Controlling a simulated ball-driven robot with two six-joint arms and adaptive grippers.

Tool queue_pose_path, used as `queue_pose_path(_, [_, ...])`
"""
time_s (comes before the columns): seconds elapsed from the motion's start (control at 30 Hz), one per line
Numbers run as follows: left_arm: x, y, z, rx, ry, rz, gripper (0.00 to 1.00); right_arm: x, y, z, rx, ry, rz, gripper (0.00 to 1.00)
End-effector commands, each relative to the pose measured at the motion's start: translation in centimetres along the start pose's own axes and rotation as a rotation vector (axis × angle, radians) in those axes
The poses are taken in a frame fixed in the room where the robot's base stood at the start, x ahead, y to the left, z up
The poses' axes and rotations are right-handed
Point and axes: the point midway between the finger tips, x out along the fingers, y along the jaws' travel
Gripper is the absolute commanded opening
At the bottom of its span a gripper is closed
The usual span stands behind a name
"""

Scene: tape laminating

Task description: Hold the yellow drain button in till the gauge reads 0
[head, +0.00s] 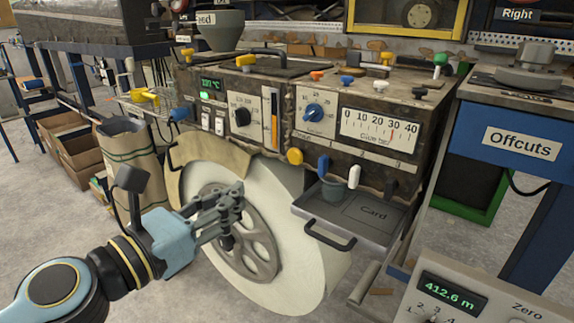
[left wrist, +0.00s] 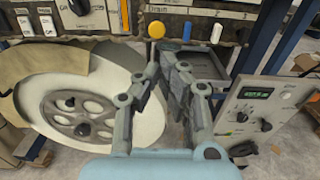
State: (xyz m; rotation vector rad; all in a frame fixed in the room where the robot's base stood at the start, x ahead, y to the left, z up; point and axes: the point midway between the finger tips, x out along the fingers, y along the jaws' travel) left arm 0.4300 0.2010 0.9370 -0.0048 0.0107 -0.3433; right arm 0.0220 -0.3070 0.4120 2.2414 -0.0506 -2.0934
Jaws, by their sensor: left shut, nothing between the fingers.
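The yellow drain button (head: 295,156) is a round knob on the lower front of the brown machine, below the blue dial. It also shows in the left wrist view (left wrist: 156,29), just beyond my fingertips. The gauge (head: 380,131) is a white scale marked 0 to 40, with its red needle close to 30. My left gripper (head: 238,192) is shut and empty, in front of the large white roll, lower and left of the button. In the left wrist view its fingers (left wrist: 164,62) point toward the button, apart from it. My right gripper is not in view.
The white roll (head: 318,263) fills the space below the button. A blue lever (head: 323,166) and a white lever (head: 354,176) hang right of the button, above a grey tray (head: 372,214) with a front handle. A meter box (head: 448,297) stands at lower right.

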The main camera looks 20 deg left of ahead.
Motion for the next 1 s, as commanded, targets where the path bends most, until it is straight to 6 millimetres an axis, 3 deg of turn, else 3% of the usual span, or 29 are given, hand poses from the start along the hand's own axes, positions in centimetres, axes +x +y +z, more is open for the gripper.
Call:
queue_pose_path(0.23, [0.2, 0.0, 0.0, 0.004, 0.001, 0.001, 0.00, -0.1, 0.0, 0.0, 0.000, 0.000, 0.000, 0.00])
queue_pose_path(0.37, [1.5, 0.1, 0.1, 0.004, -0.001, 0.003, 0.00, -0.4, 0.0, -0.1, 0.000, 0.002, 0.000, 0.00])
queue_pose_path(0.8, [10.5, 0.0, 0.0, 0.005, 0.000, 0.002, 0.00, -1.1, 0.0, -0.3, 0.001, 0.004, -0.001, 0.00])
queue_pose_path(1.0, [13.1, 0.1, -0.2, 0.006, 0.002, 0.002, 0.00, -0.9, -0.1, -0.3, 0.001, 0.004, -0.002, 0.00])
